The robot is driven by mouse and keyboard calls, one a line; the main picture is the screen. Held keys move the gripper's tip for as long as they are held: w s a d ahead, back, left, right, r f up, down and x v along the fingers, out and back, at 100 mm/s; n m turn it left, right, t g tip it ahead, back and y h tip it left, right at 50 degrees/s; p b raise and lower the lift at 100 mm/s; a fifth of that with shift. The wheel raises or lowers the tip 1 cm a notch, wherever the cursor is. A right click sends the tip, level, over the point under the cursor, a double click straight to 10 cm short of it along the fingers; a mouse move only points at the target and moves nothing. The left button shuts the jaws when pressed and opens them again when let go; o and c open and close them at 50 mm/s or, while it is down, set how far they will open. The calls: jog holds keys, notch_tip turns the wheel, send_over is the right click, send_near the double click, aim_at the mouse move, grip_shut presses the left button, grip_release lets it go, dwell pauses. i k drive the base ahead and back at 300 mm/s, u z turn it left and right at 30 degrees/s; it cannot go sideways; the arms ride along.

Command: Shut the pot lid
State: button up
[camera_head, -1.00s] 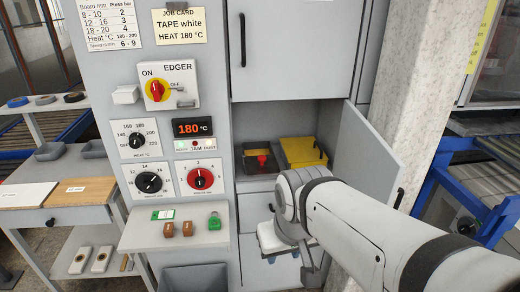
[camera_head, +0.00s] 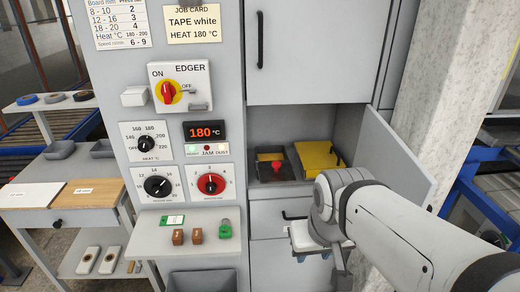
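An open compartment in the grey cabinet holds a dark, open-topped pot (camera_head: 287,172) with a red knob-like part (camera_head: 276,165) and some yellow inside. Directly right of it lies a flat yellow panel with a dark handle, which looks like the pot lid (camera_head: 318,160); whether it is hinged to the pot is unclear. My gripper (camera_head: 308,250) is below and in front of the compartment, apart from the lid. My wrist hides most of it, and its fingers are not clear enough to read as open or shut.
The compartment's grey door (camera_head: 398,160) stands open on the right, close to my arm. A drawer front with a dark handle (camera_head: 294,216) is below. A concrete pillar (camera_head: 435,80) stands right.

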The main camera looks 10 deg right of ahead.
aim_at(278, 171)
jog(key=i, duration=0.85)
jog(key=z, duration=0.05)
